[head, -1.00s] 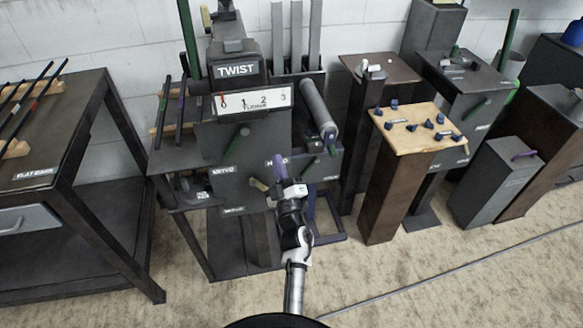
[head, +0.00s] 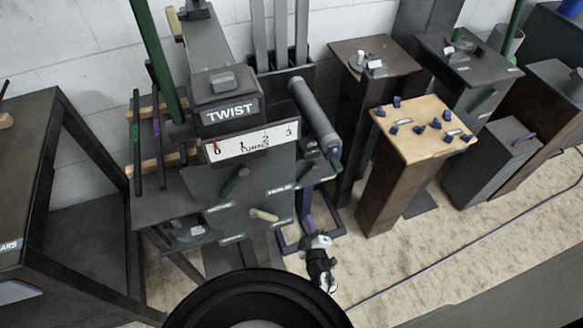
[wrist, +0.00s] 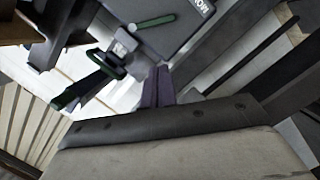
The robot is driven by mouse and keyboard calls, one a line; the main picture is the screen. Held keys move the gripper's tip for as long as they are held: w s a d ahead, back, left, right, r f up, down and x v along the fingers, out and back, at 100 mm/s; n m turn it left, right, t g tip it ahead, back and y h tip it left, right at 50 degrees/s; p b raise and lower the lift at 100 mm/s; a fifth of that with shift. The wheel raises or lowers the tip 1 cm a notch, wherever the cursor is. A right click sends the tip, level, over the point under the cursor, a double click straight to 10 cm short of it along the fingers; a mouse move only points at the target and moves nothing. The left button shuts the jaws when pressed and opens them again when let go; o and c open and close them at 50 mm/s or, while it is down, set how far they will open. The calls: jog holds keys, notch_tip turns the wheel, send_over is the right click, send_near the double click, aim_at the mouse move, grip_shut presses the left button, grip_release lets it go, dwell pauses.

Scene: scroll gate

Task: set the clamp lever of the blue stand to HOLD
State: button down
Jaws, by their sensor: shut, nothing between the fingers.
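A dark blue floor frame (head: 290,246), which looks like the base of the blue stand, shows beside the grey machine. Its upper part is partly hidden, and I cannot tell for sure which lever is its clamp lever. A green lever (head: 335,166) sits below the grey roller at the machine's right. A cream lever (head: 264,214) sits low on the front panel. My gripper (head: 305,196), with purple fingers, is in front of the frame, right of the cream lever. Its fingers (wrist: 157,84) are together and empty in the wrist view, apart from any lever.
The grey machine (head: 232,150) bears a TWIST block (head: 228,103), a turns scale (head: 250,142) and another green lever (head: 234,183). A wooden-topped pedestal (head: 415,135) with blue pieces stands right. A dark rack (head: 45,190) stands left. Carpet is open at front right.

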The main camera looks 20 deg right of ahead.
jog(key=b, duration=0.9)
send_near(298, 173)
jog(key=w, duration=0.4)
jog(key=shift+d, duration=0.35)
jog(key=shift+w+d+b, duration=0.1)
jog(key=shift+w+b, duration=0.25)
jog(key=shift+w, duration=0.5)
jog(key=shift+w+f+b, duration=0.1)
jog(key=shift+f+b, duration=0.1)
jog(key=shift+b, duration=0.25)
jog(key=shift+d, duration=0.1)
jog(key=shift+b, duration=0.3)
jog(key=shift+d, duration=0.1)
